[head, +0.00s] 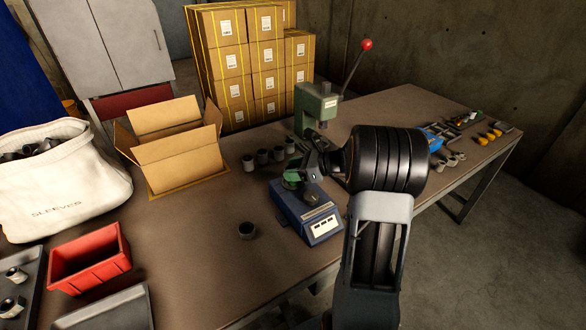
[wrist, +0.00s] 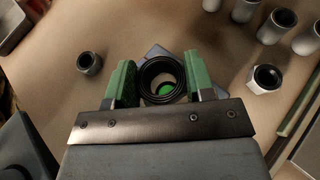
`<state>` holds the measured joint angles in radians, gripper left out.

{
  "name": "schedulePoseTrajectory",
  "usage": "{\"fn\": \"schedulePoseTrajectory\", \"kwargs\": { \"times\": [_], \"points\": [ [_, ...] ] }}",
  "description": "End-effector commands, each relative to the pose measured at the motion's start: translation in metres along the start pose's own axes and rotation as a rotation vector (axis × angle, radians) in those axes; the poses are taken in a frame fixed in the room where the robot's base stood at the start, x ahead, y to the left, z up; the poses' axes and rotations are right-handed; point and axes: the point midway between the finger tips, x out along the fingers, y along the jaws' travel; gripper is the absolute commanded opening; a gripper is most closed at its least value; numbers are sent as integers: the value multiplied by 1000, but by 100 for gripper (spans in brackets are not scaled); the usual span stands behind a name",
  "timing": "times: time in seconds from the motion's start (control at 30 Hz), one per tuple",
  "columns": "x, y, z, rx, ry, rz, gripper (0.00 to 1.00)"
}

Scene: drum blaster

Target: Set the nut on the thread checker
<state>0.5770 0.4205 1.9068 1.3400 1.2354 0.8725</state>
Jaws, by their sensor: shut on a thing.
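My gripper (head: 298,176) is over the thread checker (head: 312,222), a blue box with a pale front panel, on the workbench. In the wrist view my gripper (wrist: 160,78) has its green fingers shut on the nut (wrist: 149,72), a dark ring with an open bore between them. Through the bore a green disc shows, and a blue-grey corner of the thread checker (wrist: 156,50) shows behind the ring. Whether the nut touches the checker or is just above it, I cannot tell. In the head view the nut is too small and covered to make out.
An open carton (head: 180,160) and a red bin (head: 90,262) are left. Tools lie at the far right.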

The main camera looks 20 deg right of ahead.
Motion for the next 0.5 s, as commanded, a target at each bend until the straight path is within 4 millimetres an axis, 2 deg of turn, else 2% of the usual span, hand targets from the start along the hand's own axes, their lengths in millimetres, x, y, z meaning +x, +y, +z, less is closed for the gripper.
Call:
{"fn": "schedulePoseTrajectory", "kwargs": {
  "times": [0.03,0.2,0.5],
  "points": [
    [3,0,-8,0,-1,-1,19],
    [6,0,-16,1,-1,-2,19],
    [6,-1,-16,1,-1,-3,19]
  ]
}}
